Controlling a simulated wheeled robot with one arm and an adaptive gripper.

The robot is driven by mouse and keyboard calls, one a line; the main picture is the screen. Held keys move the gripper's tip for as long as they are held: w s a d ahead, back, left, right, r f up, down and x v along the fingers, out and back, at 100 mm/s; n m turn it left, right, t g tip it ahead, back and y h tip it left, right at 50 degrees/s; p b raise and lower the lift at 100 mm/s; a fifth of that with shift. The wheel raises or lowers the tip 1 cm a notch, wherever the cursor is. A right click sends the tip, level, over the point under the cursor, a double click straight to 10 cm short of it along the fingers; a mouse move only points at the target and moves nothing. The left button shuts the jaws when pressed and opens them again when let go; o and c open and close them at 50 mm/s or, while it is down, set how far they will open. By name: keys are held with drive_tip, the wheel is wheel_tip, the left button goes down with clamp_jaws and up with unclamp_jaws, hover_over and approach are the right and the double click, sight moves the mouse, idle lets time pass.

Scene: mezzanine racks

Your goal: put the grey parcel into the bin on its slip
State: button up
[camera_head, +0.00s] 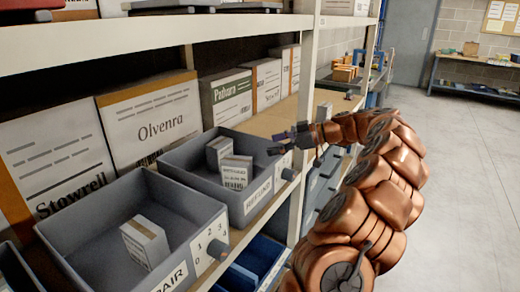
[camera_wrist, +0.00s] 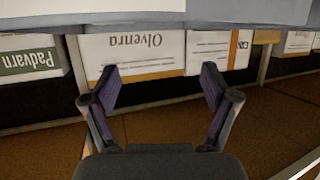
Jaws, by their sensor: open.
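My gripper (camera_head: 277,143) is open and empty, by the far right corner of the grey bin labelled REFUND (camera_head: 214,190). In the wrist view the fingers of my gripper (camera_wrist: 160,85) are spread with nothing between them. The REFUND bin holds two small pale parcels, one (camera_head: 218,152) behind the other, lettered one (camera_head: 236,171). A nearer grey bin, its label partly cut off to "PAIR" (camera_head: 75,262), holds one pale parcel with a tan stripe (camera_head: 145,242). A small grey box (camera_head: 323,112) stands beyond the rack post. I cannot tell which one is the grey parcel, and no slip is readable.
Large cartons marked Stowrell (camera_head: 55,160), Olvenra (camera_head: 150,120) and Padvarn (camera_head: 226,98) line the shelf behind the bins. A rack post (camera_head: 308,110) stands close to my gripper. Blue bins (camera_head: 260,258) sit below. Open floor (camera_head: 455,180) lies right.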

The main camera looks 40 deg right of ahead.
drive_tip(key=shift+v, duration=1.1)
